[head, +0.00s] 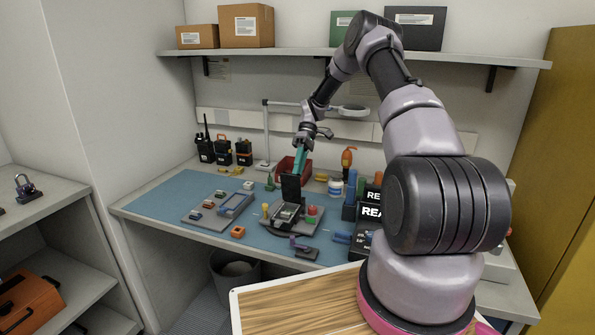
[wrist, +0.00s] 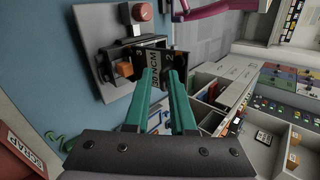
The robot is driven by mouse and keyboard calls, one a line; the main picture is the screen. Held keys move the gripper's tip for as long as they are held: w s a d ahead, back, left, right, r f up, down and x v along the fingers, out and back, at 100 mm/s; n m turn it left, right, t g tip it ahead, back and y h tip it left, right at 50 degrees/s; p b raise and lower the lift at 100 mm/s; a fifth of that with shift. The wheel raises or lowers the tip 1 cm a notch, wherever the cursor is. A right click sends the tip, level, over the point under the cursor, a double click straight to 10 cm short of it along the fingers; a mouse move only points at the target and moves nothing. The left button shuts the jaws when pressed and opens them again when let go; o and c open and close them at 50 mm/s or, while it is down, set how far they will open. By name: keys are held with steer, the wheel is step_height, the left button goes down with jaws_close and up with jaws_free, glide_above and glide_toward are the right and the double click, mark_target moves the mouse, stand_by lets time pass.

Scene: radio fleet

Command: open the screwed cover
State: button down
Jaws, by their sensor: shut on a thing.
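My gripper (head: 298,171) reaches down over the bench with its teal fingers. In the wrist view the fingers (wrist: 162,73) are shut on a black labelled piece (wrist: 158,66) with "110 NCM" and digits in white. In the head view this black piece (head: 291,188) stands upright over a grey fixture (head: 285,213) on the mat. The fixture also shows in the wrist view (wrist: 93,24), with an orange block (wrist: 124,70) and a red knob (wrist: 142,11). I cannot tell whether the black piece is the screwed cover or whether it touches the fixture. No screws are clear.
A grey tray (head: 196,212) with small coloured parts lies left of the fixture. A red bin (head: 289,169) stands behind, and radios (head: 224,151) stand at the back left. Black boxes (head: 371,211) crowd the right. The blue mat (head: 160,196) is clear at the far left.

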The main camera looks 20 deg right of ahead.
steer(key=shift+s+d+f, duration=0.1)
steer(key=shift+d+f, duration=0.2)
steer(key=shift+f, duration=0.35)
steer(key=c, duration=1)
jaws_free()
steer(key=shift+o, duration=0.3)
steer(key=shift+f, duration=0.1)
steer(key=shift+w+r, duration=0.2)
steer(key=v, duration=1)
steer(key=shift+w+r, duration=0.2)
steer(key=shift+r, duration=0.2)
